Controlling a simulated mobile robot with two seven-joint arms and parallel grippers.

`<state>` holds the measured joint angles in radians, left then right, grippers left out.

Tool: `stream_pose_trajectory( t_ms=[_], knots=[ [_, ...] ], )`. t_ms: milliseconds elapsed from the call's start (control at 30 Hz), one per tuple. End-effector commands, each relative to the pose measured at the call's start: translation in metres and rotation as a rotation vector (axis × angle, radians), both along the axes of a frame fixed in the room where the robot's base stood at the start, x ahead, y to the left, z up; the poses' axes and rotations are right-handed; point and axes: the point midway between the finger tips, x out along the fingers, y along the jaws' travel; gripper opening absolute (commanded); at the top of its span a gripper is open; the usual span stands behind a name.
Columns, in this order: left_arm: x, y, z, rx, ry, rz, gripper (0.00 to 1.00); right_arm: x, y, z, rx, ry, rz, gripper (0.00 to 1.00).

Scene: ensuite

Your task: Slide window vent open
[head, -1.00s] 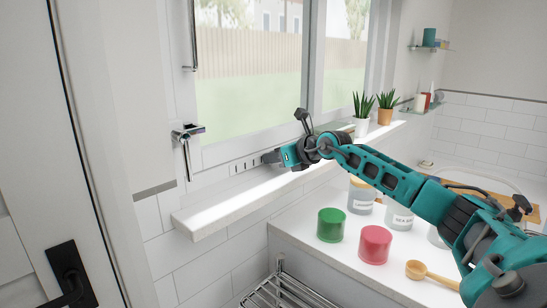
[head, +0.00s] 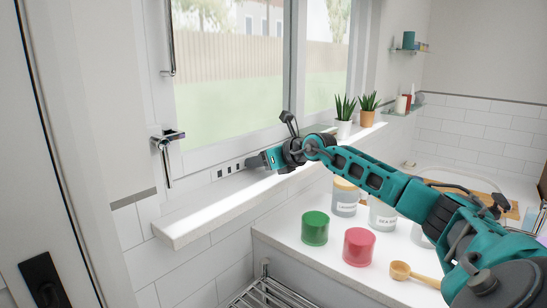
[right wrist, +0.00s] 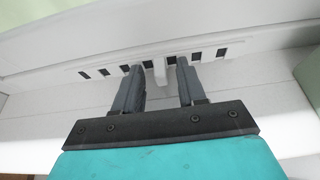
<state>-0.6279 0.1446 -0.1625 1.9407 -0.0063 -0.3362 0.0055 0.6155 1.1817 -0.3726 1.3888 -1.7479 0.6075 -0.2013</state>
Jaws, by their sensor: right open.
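The window vent (head: 228,169) is a white strip low on the window frame, just above the sill, with a row of small dark slots. In the right wrist view the vent (right wrist: 110,72) runs across the picture, with several dark rectangular slots on both sides of a small white tab (right wrist: 160,74). My right gripper (head: 252,161) is at the vent, over the sill. In the right wrist view its two fingers (right wrist: 158,66) are apart, one on each side of the tab; I cannot tell whether either touches it. My left gripper is out of view.
The white sill (head: 190,222) runs below the vent, with two potted plants (head: 344,128) at its far end. A window handle (head: 167,145) sticks out at left. Green (head: 315,229) and pink (head: 358,246) jars, labelled jars (head: 346,197) and a wooden scoop (head: 405,270) lie below my right arm.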

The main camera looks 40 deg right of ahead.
Motion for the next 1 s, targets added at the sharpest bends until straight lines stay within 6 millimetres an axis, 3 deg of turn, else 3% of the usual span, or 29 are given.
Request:
stream_pose_trajectory(
  t_ms=[400, 1000],
  knots=[
    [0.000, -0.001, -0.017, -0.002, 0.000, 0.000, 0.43, -0.046, -0.003, 0.017, -0.009, 0.004, 0.003, 0.40],
    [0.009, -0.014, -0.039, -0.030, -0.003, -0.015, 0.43, -0.087, -0.006, 0.035, -0.008, -0.002, 0.004, 0.40]
  ],
)
